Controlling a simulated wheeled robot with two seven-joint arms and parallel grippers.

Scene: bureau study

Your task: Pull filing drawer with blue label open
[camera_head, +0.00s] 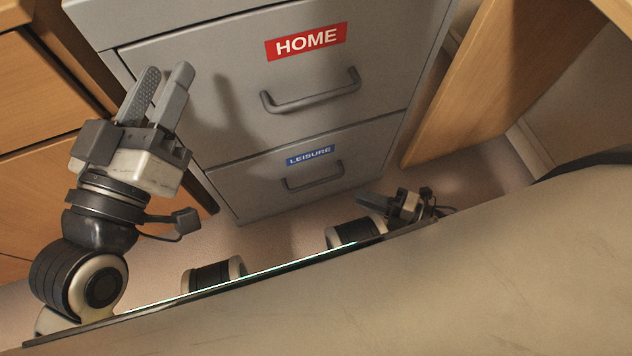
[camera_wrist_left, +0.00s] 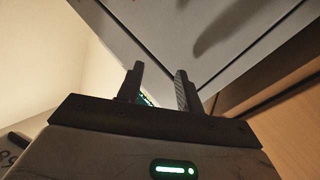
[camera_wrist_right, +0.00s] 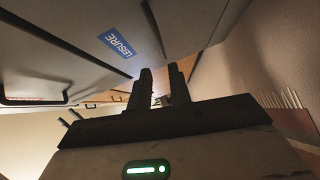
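The grey filing cabinet (camera_head: 225,95) has a lower drawer (camera_head: 250,188) with a blue LEISURE label (camera_head: 311,155) and a bar handle (camera_head: 314,178). This drawer looks closed. The blue label also shows in the right wrist view (camera_wrist_right: 116,45). My left gripper (camera_head: 166,72) is open and empty, in front of the upper drawer's left side; its parted fingers show in the left wrist view (camera_wrist_left: 160,70). My right gripper (camera_head: 365,201) is low, to the right of and below the blue-labelled drawer's handle, apart from it. Its fingers are parted and empty in the right wrist view (camera_wrist_right: 160,70).
The drawer above has a red HOME label (camera_head: 306,41) and a larger handle (camera_head: 311,92); it looks closed. Wooden furniture (camera_head: 45,90) stands close on the left, and a wooden panel (camera_head: 480,90) on the right. Carpeted floor (camera_head: 275,235) is open in front of the cabinet.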

